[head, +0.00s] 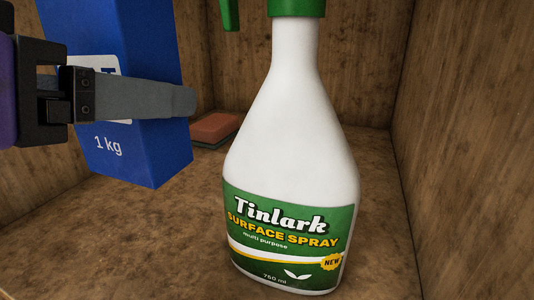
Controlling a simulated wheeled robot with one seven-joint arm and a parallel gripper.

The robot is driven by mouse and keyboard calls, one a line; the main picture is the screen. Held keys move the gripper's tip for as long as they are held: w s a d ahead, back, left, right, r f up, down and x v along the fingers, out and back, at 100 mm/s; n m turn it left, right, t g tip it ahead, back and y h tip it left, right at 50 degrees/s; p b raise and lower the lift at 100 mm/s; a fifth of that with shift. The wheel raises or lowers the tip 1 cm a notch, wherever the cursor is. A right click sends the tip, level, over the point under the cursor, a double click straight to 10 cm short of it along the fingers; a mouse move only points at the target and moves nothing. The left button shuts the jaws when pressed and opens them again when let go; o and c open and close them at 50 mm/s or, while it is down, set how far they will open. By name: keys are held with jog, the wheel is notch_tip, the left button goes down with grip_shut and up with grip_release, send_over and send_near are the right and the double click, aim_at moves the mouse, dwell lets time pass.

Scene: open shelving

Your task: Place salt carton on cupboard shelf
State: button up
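The salt carton (150,150) is a tall blue box with "1 kg" and part of a white label showing, at the upper left. My gripper (182,99) reaches in from the left, with one grey finger lying across the carton's near face. The other finger is hidden behind the carton. The gripper looks shut on the carton, which is slightly tilted in the picture. Its bottom seems to be above the shelf floor (120,245), inside the wooden cupboard compartment. The carton's top is cut off by the frame.
A large white spray bottle (290,130) with a green label stands close in front, right of the carton. A reddish-brown sponge-like block (214,127) lies at the back, between them. Wooden walls (460,120) close the right and back. The left front floor looks bare.

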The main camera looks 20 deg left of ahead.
jog(key=shift+f+p, duration=0.6)
jog(key=shift+f, duration=3.4)
jog(key=shift+f, duration=0.1)
jog(key=o, duration=2.1)
jog(key=shift+f, duration=0.1)
jog(key=shift+s, duration=0.2)
jog(key=d+b+v, duration=0.1)
jog(key=b+v, duration=0.2)
jog(key=v, duration=0.8)
jog(key=shift+s+a+r, duration=0.3)
jog(key=shift+s+a, duration=0.05)
jog(key=shift+a, duration=0.15)
